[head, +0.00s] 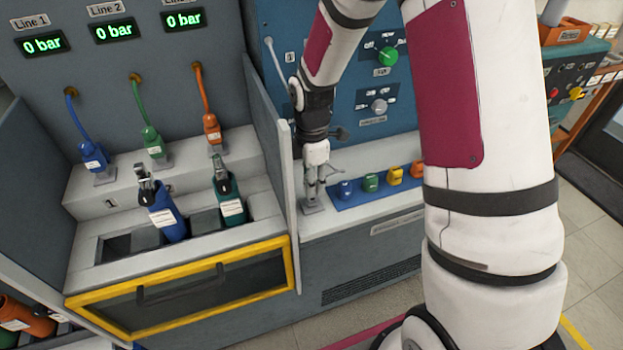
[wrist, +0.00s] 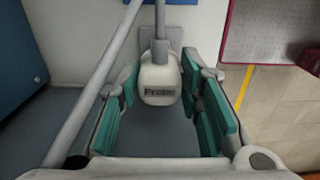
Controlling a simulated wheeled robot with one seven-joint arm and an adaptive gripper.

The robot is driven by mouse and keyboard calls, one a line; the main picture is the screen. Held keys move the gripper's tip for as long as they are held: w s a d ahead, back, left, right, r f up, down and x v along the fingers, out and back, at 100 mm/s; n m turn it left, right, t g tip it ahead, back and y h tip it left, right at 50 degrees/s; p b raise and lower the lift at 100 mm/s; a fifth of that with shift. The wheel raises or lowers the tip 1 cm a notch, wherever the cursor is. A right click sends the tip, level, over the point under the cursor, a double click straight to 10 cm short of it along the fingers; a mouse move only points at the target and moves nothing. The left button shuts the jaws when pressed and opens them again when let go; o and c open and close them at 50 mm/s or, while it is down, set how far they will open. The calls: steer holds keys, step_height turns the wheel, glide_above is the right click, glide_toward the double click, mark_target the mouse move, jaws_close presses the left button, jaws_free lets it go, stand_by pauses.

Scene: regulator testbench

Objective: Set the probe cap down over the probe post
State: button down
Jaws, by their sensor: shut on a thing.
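The probe cap (wrist: 158,82) is a pale block labelled "Probe", with a grey stem (wrist: 160,22) at its top side in the wrist view. It lies between the green pads of my gripper (wrist: 162,105), which is shut on it. In the head view my gripper (head: 314,180) points down over the pale shelf, just right of the grey divider. A small grey square plate (head: 312,208) lies beneath it; the plate (wrist: 174,40) also shows beyond the cap in the wrist view. I cannot make out the probe post, nor whether the cap is around it.
A grey divider (head: 283,180) stands close to the left of my gripper. A blue mat (head: 350,199) with several coloured caps lies to the right. The blue knob panel (head: 350,110) rises behind. A long grey rod (wrist: 95,88) crosses the wrist view's left side.

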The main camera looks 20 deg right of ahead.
steer(key=shift+f+b, duration=0.9)
steer(key=shift+f, duration=1)
stand_by(1.1)
steer(key=c, duration=1.1)
jaws_free()
steer(key=shift+o, duration=0.2)
steer(key=shift+r, duration=0.1)
step_height(320, 180, up, 11)
steer(key=shift+r, duration=0.4)
steer(key=shift+s, duration=0.1)
